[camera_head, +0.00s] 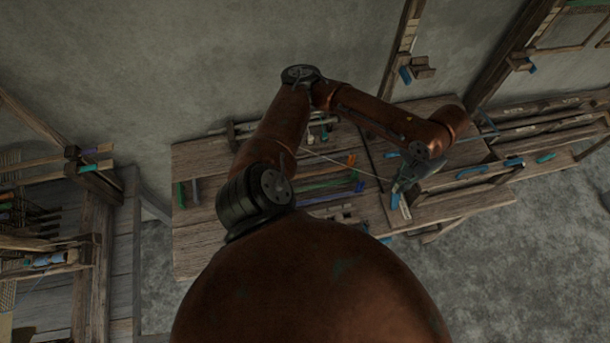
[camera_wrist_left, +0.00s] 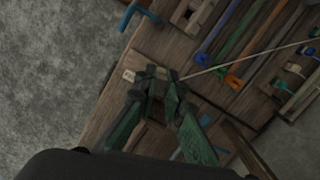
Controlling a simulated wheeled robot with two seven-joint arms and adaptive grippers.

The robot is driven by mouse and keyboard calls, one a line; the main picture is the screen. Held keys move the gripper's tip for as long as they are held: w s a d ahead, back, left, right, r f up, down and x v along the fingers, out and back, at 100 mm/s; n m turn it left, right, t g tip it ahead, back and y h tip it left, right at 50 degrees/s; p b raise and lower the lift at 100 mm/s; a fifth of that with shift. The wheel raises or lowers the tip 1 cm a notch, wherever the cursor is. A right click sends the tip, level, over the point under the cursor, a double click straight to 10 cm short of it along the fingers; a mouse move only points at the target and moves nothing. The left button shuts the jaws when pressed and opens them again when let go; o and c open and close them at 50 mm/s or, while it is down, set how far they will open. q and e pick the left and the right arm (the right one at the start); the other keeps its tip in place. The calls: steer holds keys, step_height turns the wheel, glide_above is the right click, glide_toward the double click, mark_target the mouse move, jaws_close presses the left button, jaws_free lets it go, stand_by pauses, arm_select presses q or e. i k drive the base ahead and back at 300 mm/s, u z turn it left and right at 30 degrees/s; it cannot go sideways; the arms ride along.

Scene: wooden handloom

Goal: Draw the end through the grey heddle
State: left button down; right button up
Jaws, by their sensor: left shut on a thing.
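My left gripper (camera_head: 402,188) is over the right part of the wooden bench in the head view. In the left wrist view its dark green jaws (camera_wrist_left: 160,92) are shut. A thin pale thread, the end (camera_wrist_left: 240,62), runs straight from the jaws to the upper right. It also shows in the head view as a fine line (camera_head: 345,165) reaching left from the gripper. The grip point is too dark to see clearly. My right gripper is out of view.
The wooden bench (camera_head: 205,237) carries coloured bars, including an orange-ended one (camera_wrist_left: 234,82). A blue hook-shaped piece (camera_wrist_left: 138,14) lies at the bench edge in the left wrist view. Grey floor lies beyond the bench.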

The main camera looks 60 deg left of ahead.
mark_target(355, 174)
steer(key=z, duration=0.05)
steer(key=k, duration=1.05)
steer(key=u, duration=0.2)
